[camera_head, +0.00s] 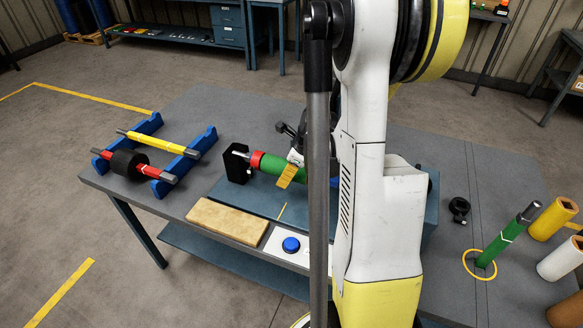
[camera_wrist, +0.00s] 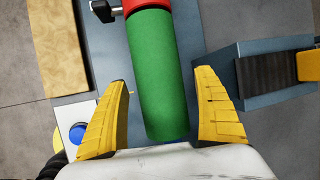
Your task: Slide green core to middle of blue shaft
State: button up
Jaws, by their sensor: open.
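The green core (camera_head: 272,165) lies level over the blue-grey press bed, with a red section (camera_head: 256,160) at its left end, close to the black block (camera_head: 236,163). In the wrist view the green core (camera_wrist: 160,80) runs between the two yellow fingers of my gripper (camera_wrist: 161,75), with the red section (camera_wrist: 133,5) at its top end. My gripper is open, with a gap between each finger and the core. In the head view my gripper (camera_head: 290,176) is at the core, and my arm hides the core's right part.
A blue rack (camera_head: 202,145) at left holds a red shaft (camera_head: 108,157) with a black roller and a yellow shaft (camera_head: 150,141). A tan board (camera_head: 228,221) and blue button (camera_head: 291,244) lie in front. A green shaft (camera_head: 500,242) stands at right beside several cores.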

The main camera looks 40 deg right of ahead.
jog(key=c, duration=1.5)
jog(key=shift+s+d, duration=0.35)
jog(key=shift+s, duration=0.55)
jog(key=o, duration=1.5)
jog(key=shift+c, duration=0.2)
jog(key=shift+r, duration=0.1)
jog(key=v, duration=1.1)
jog(key=shift+s+r, duration=0.2)
jog(key=shift+r, duration=0.15)
